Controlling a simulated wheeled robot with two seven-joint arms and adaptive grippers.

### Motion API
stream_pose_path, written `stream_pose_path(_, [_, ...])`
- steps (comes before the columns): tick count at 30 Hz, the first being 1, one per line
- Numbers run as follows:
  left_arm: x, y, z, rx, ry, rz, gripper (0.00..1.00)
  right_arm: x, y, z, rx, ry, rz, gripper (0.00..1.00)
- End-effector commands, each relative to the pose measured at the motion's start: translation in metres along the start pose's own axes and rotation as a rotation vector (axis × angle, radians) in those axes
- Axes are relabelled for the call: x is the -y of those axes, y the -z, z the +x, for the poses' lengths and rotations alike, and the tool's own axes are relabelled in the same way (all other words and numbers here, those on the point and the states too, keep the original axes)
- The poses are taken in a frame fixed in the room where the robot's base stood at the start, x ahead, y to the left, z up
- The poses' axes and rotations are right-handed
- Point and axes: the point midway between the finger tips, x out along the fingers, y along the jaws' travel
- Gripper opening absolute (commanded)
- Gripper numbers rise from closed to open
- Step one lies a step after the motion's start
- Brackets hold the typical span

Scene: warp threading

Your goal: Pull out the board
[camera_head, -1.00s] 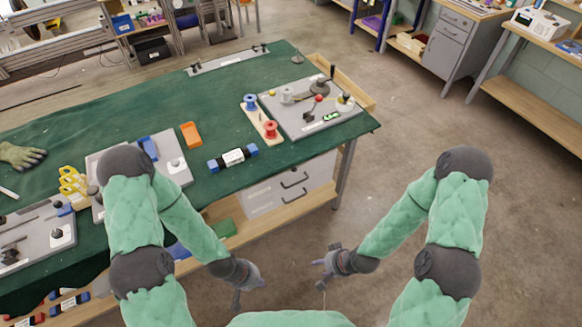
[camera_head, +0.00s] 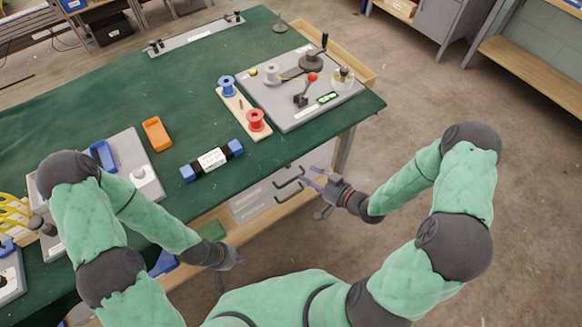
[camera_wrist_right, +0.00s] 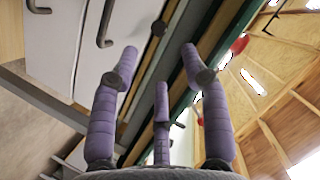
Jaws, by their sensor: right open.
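In the right wrist view a narrow wooden edge (camera_wrist_right: 150,60) with a small dark round knob (camera_wrist_right: 158,28) runs under the table's edge; it may be the front of the board. In the head view this edge is hard to make out. My right gripper (camera_wrist_right: 160,60) is open and empty, its purple fingers spread and pointing at the table's underside. In the head view the right gripper (camera_head: 310,178) is beside the drawer handles, apart from the table. My left gripper (camera_head: 232,260) hangs below the table's front edge; its fingers are too small to read.
Drawer handles (camera_head: 290,180) stick out from the white drawers (camera_head: 255,203) under the green table (camera_head: 280,155). A grey panel (camera_head: 290,115) with a red-knobbed lever, a spool board (camera_head: 243,112), a labelled blue-ended block (camera_head: 212,160) and an orange tray (camera_head: 157,134) lie on top. The floor at right is clear.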

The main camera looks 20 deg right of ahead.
Motion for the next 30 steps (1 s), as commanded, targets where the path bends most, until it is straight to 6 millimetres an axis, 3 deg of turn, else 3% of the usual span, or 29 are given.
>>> stream_pose_path(12, [0.008,0.001,0.023,-0.001,0.000,0.000,0.00,0.000,-0.002,0.070,0.002,0.002,-0.003,0.46])
stream_pose_path(18, [0.010,0.001,0.027,-0.001,0.000,0.000,0.00,0.000,-0.001,0.084,0.001,0.000,0.000,0.46])
stream_pose_path(28, [0.010,0.001,0.027,-0.001,0.000,0.000,0.00,0.000,-0.001,0.086,0.001,-0.001,0.000,0.46])
stream_pose_path(30, [0.010,0.002,0.027,-0.001,0.000,0.000,0.00,0.000,-0.001,0.086,0.001,-0.001,0.000,0.26])
